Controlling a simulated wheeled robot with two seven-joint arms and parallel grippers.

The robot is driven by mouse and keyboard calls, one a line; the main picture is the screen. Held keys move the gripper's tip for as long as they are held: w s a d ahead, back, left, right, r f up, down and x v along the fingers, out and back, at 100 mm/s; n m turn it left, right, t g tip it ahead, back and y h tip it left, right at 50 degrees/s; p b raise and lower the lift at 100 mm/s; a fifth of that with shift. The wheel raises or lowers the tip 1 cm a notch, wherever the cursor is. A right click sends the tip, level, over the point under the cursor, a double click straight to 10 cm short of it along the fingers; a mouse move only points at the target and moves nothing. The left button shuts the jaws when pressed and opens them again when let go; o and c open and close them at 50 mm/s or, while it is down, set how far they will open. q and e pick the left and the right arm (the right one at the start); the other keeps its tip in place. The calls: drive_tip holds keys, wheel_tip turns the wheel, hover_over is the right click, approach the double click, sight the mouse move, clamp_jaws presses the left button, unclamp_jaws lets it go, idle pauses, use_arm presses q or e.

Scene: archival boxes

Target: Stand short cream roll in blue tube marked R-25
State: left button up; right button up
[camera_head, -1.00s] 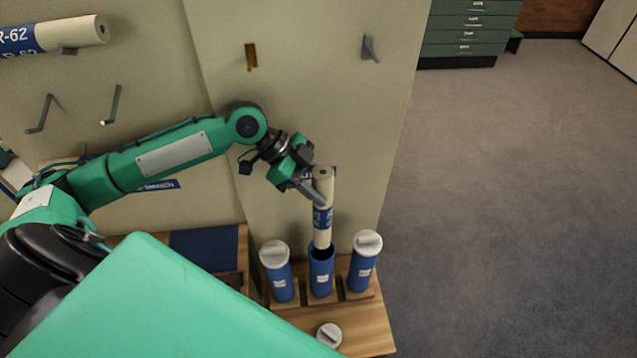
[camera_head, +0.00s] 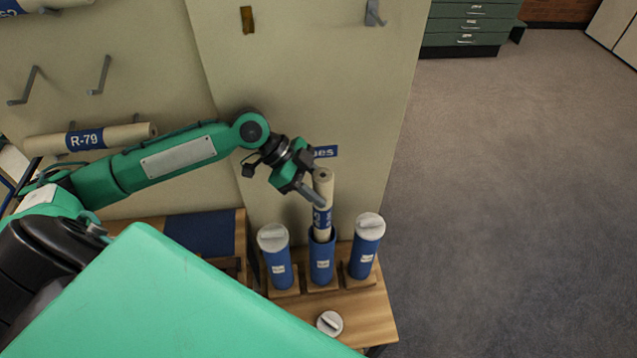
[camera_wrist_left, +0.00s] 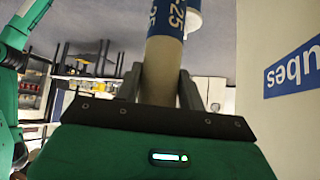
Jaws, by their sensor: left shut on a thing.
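The short cream roll (camera_head: 323,184) with a blue label band stands upright, its lower end inside the mouth of the open middle blue tube (camera_head: 321,262). My left gripper (camera_head: 318,198) is shut on the upper part of the roll, above the tube. In the left wrist view the roll (camera_wrist_left: 162,70) lies between the two fingers (camera_wrist_left: 160,92), and its band shows part of a label ending in 25. The tube's small white label is too small to read. My right gripper is not in view.
Capped blue tubes stand on the left (camera_head: 276,260) and right (camera_head: 367,245) of the middle one, close by. A loose white cap (camera_head: 330,323) lies on the wooden shelf (camera_head: 365,315) in front. A roll marked R-79 (camera_head: 88,138) hangs on the wall panel behind my arm.

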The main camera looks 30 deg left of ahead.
sight(318, 214)
use_arm(q)
drive_tip(key=shift+f+b, duration=2.6)
drive_tip(key=shift+f, duration=2.25)
drive_tip(key=shift+f+b, duration=0.7)
drive_tip(key=shift+f, duration=0.65)
drive_tip(key=o, duration=1.2)
